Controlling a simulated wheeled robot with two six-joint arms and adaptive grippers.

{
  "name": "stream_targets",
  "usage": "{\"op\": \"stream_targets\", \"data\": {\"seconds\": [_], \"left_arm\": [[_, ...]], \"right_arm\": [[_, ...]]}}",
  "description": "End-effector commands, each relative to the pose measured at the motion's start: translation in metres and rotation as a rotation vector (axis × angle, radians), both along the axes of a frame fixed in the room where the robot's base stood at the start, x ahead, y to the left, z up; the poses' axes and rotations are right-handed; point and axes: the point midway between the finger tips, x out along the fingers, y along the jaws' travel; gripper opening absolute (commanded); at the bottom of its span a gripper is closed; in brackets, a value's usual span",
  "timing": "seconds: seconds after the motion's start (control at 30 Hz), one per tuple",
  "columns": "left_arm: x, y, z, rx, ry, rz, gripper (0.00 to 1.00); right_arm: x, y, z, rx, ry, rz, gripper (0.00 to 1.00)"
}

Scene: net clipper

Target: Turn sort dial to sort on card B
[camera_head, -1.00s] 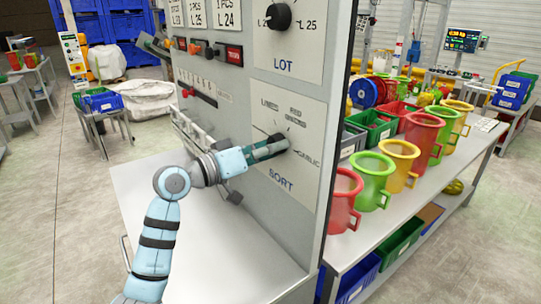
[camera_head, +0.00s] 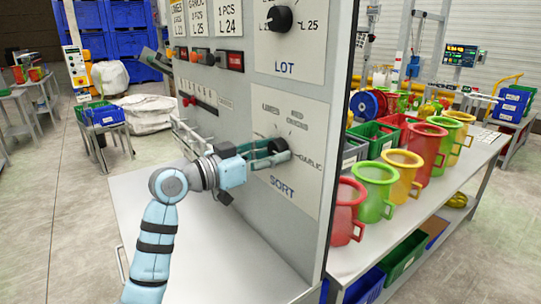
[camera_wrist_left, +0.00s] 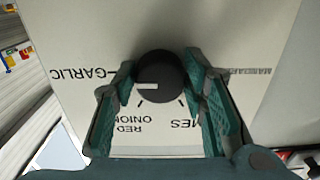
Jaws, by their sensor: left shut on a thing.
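The sort dial (camera_head: 278,146) is a round black knob on the grey panel, above the word SORT. Its plate (camera_head: 300,185) carries the labels LIMES, RED ONIONS and GARLIC. My left gripper (camera_head: 272,153) has its green fingers on either side of the dial, shut on it. In the left wrist view the dial (camera_wrist_left: 158,78) sits between the two fingertips (camera_wrist_left: 160,80). Its white pointer line points left there, towards the GARLIC label (camera_wrist_left: 85,73). A MANDARIN label shows at the right, partly cut off. Several cards (camera_head: 200,18) hang at the panel's top; no letters marking them are readable. My right gripper is out of view.
The black LOT dial (camera_head: 280,18) is above the sort dial. Small coloured switches (camera_head: 200,55) and a red slider (camera_head: 187,99) are to its left. A metal shelf (camera_head: 250,255) juts out below. Coloured mugs (camera_head: 375,190) stand on a table beyond the panel's right edge.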

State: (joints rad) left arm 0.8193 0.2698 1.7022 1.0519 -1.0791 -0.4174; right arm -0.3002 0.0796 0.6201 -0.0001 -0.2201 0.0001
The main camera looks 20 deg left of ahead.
Motion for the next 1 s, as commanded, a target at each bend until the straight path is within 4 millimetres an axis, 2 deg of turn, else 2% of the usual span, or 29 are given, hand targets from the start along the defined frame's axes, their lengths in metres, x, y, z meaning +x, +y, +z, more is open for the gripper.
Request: {"op": "stream_targets", "data": {"seconds": [0.33, 0.37, 0.47, 0.8, 0.87, 1.0], "left_arm": [[0.000, 0.000, 0.000, 0.003, -0.003, 0.001, 0.11], [0.000, 0.000, 0.000, 0.003, -0.003, 0.001, 0.44], [0.000, 0.000, 0.000, 0.002, -0.002, 0.001, 0.58], [-0.002, 0.003, 0.000, 0.002, -0.002, 0.002, 0.58], [-0.008, 0.009, 0.000, 0.004, -0.002, 0.005, 0.58], [-0.033, 0.031, -0.001, 0.008, -0.001, 0.007, 0.58]], "right_arm": [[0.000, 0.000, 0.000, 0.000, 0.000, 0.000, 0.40], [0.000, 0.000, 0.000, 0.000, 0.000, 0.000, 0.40], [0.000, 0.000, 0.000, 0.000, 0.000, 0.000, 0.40], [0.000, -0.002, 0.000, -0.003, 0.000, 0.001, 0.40], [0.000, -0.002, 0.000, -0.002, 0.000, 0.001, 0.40], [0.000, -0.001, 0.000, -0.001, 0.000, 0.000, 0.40]]}}
